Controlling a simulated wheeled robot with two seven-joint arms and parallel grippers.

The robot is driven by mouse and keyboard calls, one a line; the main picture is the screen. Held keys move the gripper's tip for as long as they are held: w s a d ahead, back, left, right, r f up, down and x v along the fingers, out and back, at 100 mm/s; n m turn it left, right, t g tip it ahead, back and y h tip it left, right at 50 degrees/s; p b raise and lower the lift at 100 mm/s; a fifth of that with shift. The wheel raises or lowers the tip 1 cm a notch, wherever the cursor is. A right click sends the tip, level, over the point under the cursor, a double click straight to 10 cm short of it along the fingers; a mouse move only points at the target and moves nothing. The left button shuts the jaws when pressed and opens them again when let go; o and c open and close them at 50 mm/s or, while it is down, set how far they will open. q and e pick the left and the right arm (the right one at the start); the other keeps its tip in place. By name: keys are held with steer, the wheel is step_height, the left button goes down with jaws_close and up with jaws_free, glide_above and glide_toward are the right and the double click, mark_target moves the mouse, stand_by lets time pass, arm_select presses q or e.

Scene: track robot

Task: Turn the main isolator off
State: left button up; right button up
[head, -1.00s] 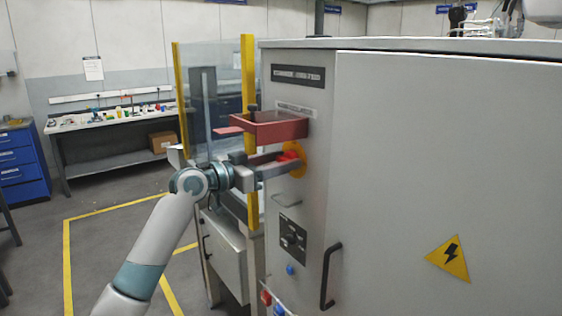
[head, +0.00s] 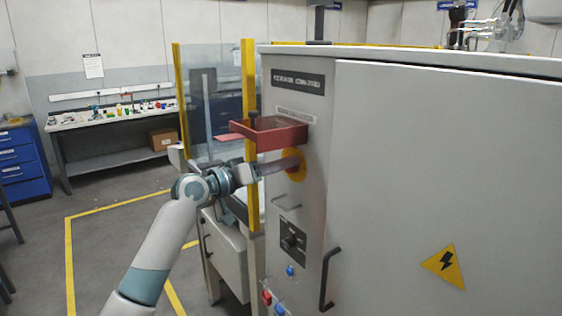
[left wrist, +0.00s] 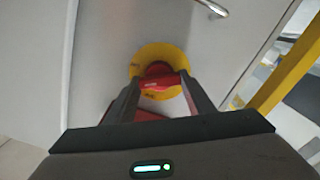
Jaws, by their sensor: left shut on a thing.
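The main isolator is a red rotary handle (left wrist: 160,80) on a round yellow plate (left wrist: 147,54), on the narrow side of the grey cabinet. In the head view the yellow plate (head: 299,173) shows just under a red tray-like box, and the handle is mostly hidden by my fingers. My left gripper (head: 286,164) reaches in from the left and is shut on the handle. In the left wrist view its two fingers (left wrist: 160,92) lie at either side of the red handle, which looks slightly tilted there. My right gripper is not in view.
The red box (head: 280,139) juts out close above my left gripper. A black rotary switch (head: 292,237) and a vertical black door handle (head: 328,276) are lower on the cabinet (head: 430,160). A clear guard with yellow posts (head: 249,100) stands just behind my wrist.

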arm_select(q)
steer(key=shift+w+a+n+p, duration=0.1)
steer(key=shift+w+n+p, duration=0.05)
steer(key=shift+n+p, duration=4.8)
steer(key=shift+f+n+b, duration=0.1)
steer(key=shift+n+b, duration=0.75)
steer(key=shift+n, duration=0.1)
steer(key=o, duration=0.7)
steer(key=shift+f, duration=0.1)
